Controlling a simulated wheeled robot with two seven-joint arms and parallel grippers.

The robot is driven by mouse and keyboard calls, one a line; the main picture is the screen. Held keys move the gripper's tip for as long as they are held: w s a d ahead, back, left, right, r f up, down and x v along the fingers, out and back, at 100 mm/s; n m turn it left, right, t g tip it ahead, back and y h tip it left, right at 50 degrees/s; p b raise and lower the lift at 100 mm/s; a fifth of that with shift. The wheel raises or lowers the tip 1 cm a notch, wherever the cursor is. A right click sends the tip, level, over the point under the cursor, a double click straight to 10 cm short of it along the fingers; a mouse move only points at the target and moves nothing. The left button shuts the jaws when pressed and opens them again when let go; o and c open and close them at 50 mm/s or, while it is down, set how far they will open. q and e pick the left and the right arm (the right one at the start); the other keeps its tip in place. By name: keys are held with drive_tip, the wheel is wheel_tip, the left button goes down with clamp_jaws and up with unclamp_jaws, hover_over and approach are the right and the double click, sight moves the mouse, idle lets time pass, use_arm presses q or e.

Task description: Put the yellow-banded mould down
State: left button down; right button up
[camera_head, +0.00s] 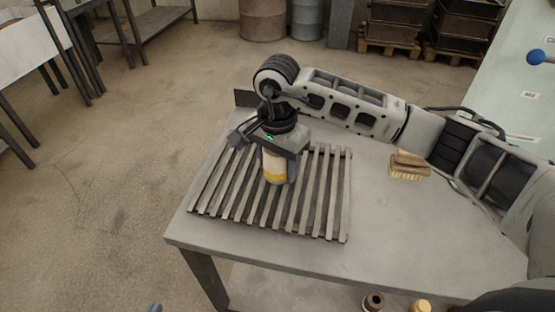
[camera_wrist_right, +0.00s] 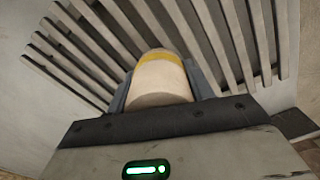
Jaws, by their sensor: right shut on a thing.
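The yellow-banded mould (camera_head: 274,166) is a pale cylinder with a yellow band near its lower end. It stands roughly upright at the slatted rack (camera_head: 325,210) on the table. Whether its base touches the slats I cannot tell. My right gripper (camera_head: 279,160) comes down from above and is shut on the mould's sides. In the right wrist view the mould (camera_wrist_right: 158,78) sits between the two grey fingers of the gripper (camera_wrist_right: 160,90), with slats beyond it. My left gripper is not in view.
A wooden brush (camera_head: 409,166) lies on the grey table (camera_head: 385,235), right of the rack and near my right arm. The table's front right area is clear. Small round items (camera_head: 373,302) show below the table's front edge. Drums and crates stand far back.

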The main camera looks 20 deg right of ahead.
drive_tip(key=shift+f, duration=0.1)
drive_tip(key=o, duration=1.1)
drive_tip(key=shift+r, duration=0.7)
wheel_tip(320, 180, up, 10)
drive_tip(key=shift+f+b, duration=0.15)
drive_tip(key=shift+b, duration=0.3)
drive_tip(key=shift+r, duration=0.65)
drive_tip(key=shift+r, duration=0.1)
